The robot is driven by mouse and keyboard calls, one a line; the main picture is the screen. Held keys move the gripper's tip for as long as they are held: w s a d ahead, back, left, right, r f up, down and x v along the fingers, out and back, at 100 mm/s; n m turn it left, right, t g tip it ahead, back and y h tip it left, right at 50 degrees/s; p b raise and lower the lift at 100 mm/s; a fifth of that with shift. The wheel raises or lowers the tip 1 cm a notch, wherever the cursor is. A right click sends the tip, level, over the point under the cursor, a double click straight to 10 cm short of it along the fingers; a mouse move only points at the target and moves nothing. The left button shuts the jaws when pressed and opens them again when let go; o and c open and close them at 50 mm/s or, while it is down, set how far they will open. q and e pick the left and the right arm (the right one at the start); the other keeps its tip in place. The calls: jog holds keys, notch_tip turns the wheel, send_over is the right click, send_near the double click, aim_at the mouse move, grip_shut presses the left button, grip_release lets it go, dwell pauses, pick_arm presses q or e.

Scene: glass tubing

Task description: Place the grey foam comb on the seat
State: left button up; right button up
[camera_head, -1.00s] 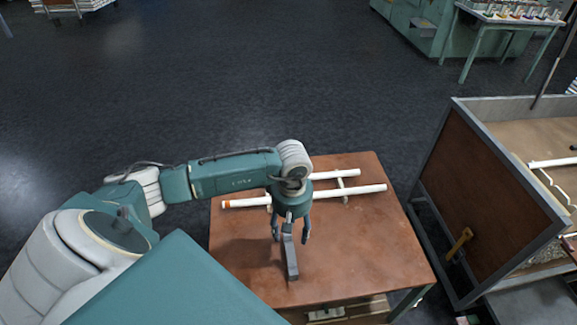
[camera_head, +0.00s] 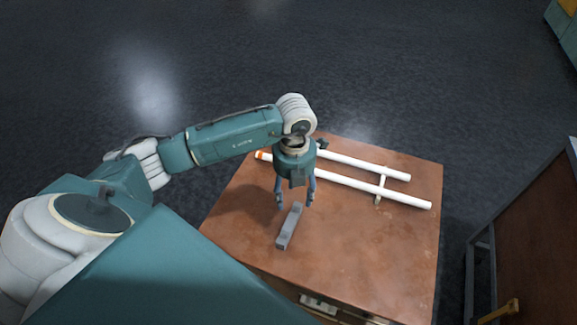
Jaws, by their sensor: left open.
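The grey foam comb (camera_head: 288,228) is a short grey bar on the brown table top (camera_head: 374,250), slanting toward the front. My left gripper (camera_head: 295,202) points down at the comb's far end. Its two fingers are open and apart, one on each side of that end. I cannot tell whether a finger touches the comb. No seat can be made out for certain. My right gripper is not in view.
Two white glass tubes (camera_head: 385,195) joined by a crosspiece lie behind the gripper; one has an orange end. A brown panel with a metal frame (camera_head: 540,240) stands to the right, past a gap of dark floor. The table's front right is clear.

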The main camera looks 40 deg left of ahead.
pick_arm(q)
send_over(291, 213)
jog(key=f, duration=0.5)
jog(key=shift+s+d, duration=0.3)
jog(key=shift+s, duration=0.05)
jog(key=shift+w+a+f+p, duration=0.2)
jog(key=shift+f+p, duration=0.15)
jog(key=shift+f, duration=1.1)
jog(key=shift+w+a+f+p, duration=0.15)
jog(key=shift+f+p, duration=0.15)
jog(key=shift+f, duration=1.15)
jog(key=c, duration=1)
jog(key=shift+c, duration=0.6)
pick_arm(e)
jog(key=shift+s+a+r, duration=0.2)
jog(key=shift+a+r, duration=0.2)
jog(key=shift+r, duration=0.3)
